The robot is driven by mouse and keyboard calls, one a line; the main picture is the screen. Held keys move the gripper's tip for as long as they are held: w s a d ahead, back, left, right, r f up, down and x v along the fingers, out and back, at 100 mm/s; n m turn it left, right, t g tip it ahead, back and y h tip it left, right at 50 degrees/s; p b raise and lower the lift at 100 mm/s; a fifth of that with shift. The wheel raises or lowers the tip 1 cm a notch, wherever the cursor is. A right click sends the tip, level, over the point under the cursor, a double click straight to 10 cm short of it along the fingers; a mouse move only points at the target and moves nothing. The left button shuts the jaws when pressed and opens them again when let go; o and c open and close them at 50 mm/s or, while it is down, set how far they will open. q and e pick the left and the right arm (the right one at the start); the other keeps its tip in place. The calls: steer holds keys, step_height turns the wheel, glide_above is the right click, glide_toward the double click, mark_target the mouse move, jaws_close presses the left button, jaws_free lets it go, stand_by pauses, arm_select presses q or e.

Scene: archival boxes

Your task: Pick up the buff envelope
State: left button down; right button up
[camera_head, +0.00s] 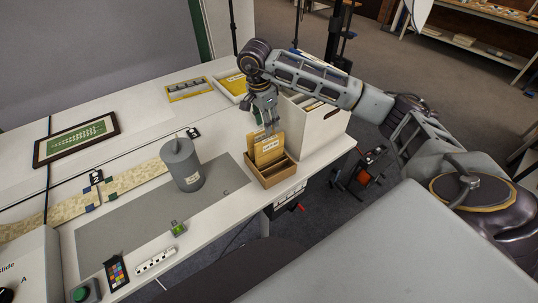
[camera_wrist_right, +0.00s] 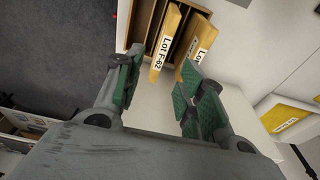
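Two buff envelopes stand in a small open wooden box. The one labelled "Lot F-62" (camera_wrist_right: 166,36) shows in the right wrist view, with a second labelled envelope (camera_wrist_right: 198,40) beside it. In the head view a buff envelope (camera_head: 268,149) rises from the wooden box (camera_head: 278,174) near the table edge. My right gripper (camera_head: 268,129) is above the box, pointing down. In the wrist view its green-padded fingers (camera_wrist_right: 158,72) are apart, with the near end of the "Lot F-62" envelope between or just beyond their tips; contact is unclear. My left gripper is out of view.
A large white box (camera_head: 318,122) stands directly behind the wooden box. A grey cylinder (camera_head: 182,166) stands to the left on a grey mat (camera_head: 130,231). Yellow-framed items (camera_head: 188,89) lie farther back. A picture frame (camera_head: 77,138) lies at left. The table's front edge is close.

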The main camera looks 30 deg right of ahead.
mark_target(270, 139)
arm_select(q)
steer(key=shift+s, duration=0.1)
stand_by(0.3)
